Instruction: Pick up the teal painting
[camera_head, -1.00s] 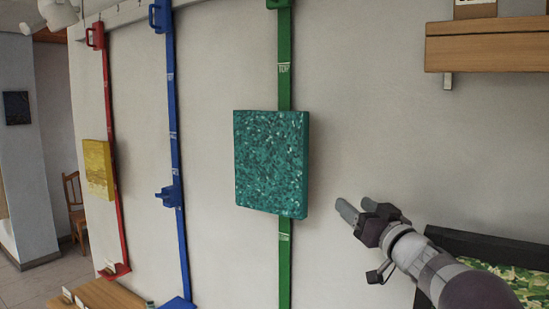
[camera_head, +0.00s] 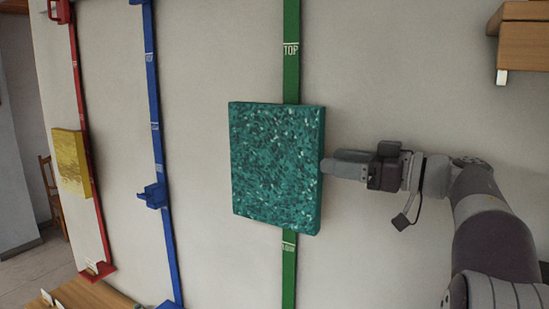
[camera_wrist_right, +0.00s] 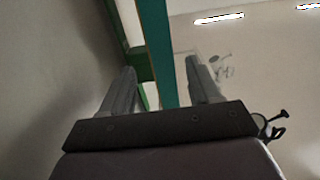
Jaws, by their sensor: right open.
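The teal painting (camera_head: 275,168) is a speckled square panel with a thick edge. It hangs on a green vertical rail (camera_head: 290,75) on the wall. My right gripper (camera_head: 328,167) is at the painting's right edge, level with its middle. In the right wrist view, its two fingers (camera_wrist_right: 160,85) stand apart, with the painting's teal edge (camera_wrist_right: 156,45) running between them. Neither finger clearly touches it. In the head view the painting hides part of the fingertips. My left gripper is not in view.
A blue rail (camera_head: 154,115) and a red rail (camera_head: 82,120) with a yellow painting (camera_head: 71,162) are to the left. A wooden shelf (camera_head: 523,40) is at the upper right. A wooden surface (camera_head: 85,293) is at the lower left.

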